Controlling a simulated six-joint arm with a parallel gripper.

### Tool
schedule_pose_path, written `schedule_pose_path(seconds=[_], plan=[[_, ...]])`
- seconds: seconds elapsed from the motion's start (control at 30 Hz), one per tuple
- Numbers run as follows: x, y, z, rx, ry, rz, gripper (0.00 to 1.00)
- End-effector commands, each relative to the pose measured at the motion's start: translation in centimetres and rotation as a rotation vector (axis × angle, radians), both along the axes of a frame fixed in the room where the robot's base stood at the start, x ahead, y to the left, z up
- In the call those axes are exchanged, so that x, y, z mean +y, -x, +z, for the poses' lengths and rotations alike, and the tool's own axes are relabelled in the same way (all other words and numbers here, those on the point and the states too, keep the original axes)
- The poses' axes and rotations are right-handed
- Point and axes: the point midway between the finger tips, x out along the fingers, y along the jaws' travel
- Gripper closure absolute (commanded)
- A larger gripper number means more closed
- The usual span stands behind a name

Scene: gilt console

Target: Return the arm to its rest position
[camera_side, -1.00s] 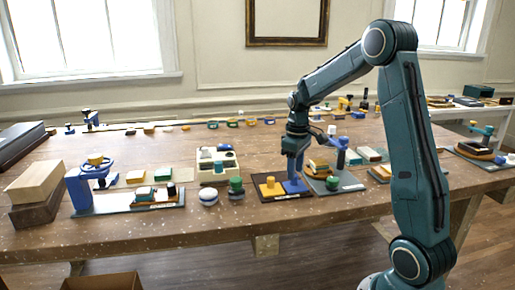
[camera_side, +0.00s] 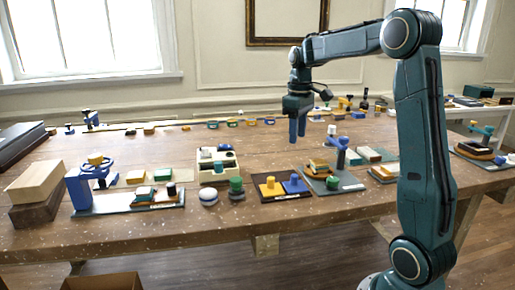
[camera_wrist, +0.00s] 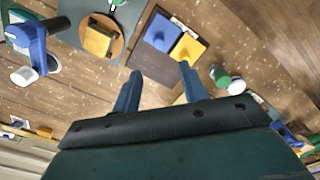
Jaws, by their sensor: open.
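My gripper (camera_side: 297,128) hangs above the wooden table, fingers down, with its jaws open and empty. In the wrist view my gripper (camera_wrist: 160,82) shows two blue fingers apart with nothing between them. Below it in the side view, a dark tray (camera_side: 285,196) holds a yellow block (camera_side: 271,188) and a blue block (camera_side: 294,185), each with a knob on top. In the wrist view the same blue block (camera_wrist: 162,32) and yellow block (camera_wrist: 188,48) lie side by side beyond the fingertips.
A grey board with a blue post (camera_side: 342,150) stands right of the tray. A green-topped piece (camera_side: 236,186) and a white round piece (camera_side: 208,196) stand left of it. A blue stand (camera_side: 80,188) and wooden blocks (camera_side: 36,180) are at the left. The air around my gripper is clear.

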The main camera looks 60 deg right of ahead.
Motion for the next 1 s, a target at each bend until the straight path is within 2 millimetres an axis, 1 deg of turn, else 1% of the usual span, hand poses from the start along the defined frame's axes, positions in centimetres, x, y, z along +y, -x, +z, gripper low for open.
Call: schedule_pose_path(seconds=[0.27, 0.37, 0.47, 0.57, 0.77, 1.0], plan=[[0.1, 0.0, 0.0, -0.001, 0.001, 0.000, 0.57], [0.5, 0.1, 0.2, -0.006, 0.004, 0.001, 0.57], [1.4, 0.3, 0.6, -0.017, 0.011, 0.002, 0.57], [2.9, 0.7, 1.2, -0.037, 0.022, 0.004, 0.57], [7.3, 2.3, 2.6, -0.099, 0.049, 0.005, 0.57], [12.6, 5.4, 3.6, -0.190, 0.069, 0.006, 0.57]])
